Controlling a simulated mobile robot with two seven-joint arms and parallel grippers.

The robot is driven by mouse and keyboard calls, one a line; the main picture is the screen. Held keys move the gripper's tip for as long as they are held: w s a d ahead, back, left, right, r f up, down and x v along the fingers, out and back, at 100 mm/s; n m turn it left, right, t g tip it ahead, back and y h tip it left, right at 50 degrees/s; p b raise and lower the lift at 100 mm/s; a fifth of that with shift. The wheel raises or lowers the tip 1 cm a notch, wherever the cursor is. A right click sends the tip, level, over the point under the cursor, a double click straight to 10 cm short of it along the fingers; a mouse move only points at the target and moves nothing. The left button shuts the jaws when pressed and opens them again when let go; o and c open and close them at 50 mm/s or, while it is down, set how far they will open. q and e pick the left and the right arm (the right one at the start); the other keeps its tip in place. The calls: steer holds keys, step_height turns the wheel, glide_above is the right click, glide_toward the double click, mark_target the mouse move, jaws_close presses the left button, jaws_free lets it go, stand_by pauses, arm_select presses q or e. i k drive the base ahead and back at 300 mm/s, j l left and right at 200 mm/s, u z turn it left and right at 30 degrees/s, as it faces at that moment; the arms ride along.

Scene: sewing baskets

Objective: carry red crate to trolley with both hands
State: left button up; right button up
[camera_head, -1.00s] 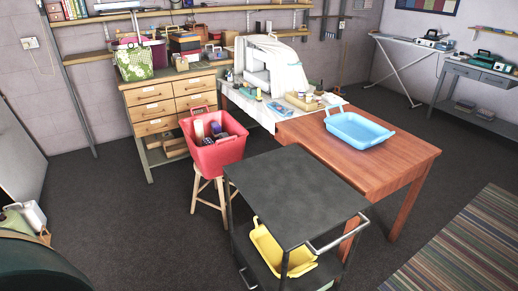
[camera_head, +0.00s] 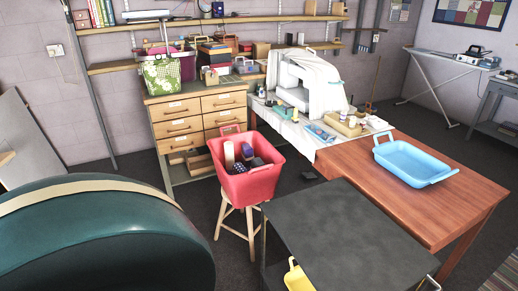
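The red crate (camera_head: 248,187) stands on a wooden stool (camera_head: 233,222) left of the middle of the head view. It holds several spools or rolls, and one handle shows upright at its far side. The trolley (camera_head: 345,235) is dark grey with a flat, empty top, to the right of the crate and nearer to me. Its lower part is cut off by the picture edge. A yellow container (camera_head: 298,277) shows on its lower shelf. Neither of my grippers is in view.
A drawer cabinet (camera_head: 200,122) is behind the crate. A large dark green rounded object (camera_head: 100,245) fills the lower left. Some floor shows left of the stool.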

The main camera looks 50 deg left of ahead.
mark_target(339, 234)
steer(key=i+j+z, duration=0.1)
steer(key=j+z, duration=0.25)
steer(key=j, duration=0.75)
steer(key=j+z, duration=0.15)
steer(key=j, duration=2.05)
